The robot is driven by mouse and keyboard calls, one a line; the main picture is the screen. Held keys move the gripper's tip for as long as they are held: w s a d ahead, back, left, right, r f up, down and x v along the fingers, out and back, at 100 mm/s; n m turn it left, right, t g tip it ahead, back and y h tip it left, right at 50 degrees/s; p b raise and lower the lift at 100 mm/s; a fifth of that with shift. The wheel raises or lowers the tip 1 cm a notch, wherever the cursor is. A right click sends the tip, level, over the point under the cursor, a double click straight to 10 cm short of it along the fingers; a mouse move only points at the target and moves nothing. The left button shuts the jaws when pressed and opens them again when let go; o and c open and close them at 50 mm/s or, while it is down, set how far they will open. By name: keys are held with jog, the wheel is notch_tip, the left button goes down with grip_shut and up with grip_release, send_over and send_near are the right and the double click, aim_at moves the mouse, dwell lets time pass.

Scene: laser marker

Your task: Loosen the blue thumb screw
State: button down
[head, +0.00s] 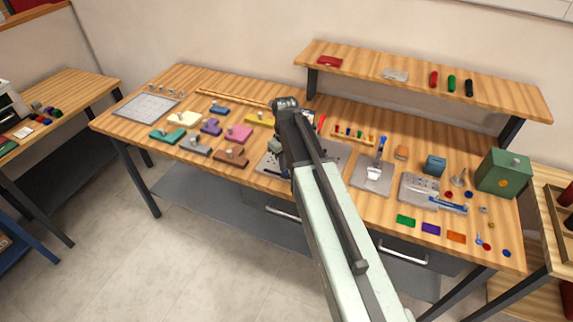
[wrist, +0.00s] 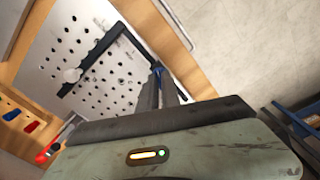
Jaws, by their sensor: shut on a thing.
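The blue thumb screw (wrist: 157,69) shows as a small blue bit at the tips of my gripper (wrist: 158,84) in the wrist view. The dark fingers are shut on it and hide most of it. In the head view the plate (head: 333,158) shows on the bench on both sides of my arm, which hides the screw and the fingertips.
A red-handled tool (wrist: 48,151) lies beside the plate in the wrist view. In the head view, several coloured blocks with pegs stand left of the plate, including a pink one (head: 239,133). A blue-handled clamp (head: 381,148) and a green box (head: 503,174) stand to the right.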

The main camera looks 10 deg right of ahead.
jog(key=n, duration=0.5)
jog(key=shift+s, duration=0.15)
jog(key=shift+n, duration=0.3)
dwell(0.3)
jog(key=c, duration=1.6)
grip_release()
jog(key=shift+o, duration=0.2)
jog(key=shift+r+p, duration=0.5)
jog(key=shift+r, duration=0.05)
notch_tip(320, 180, up, 7)
jog(key=p, duration=0.7)
jog(key=shift+f, duration=0.15)
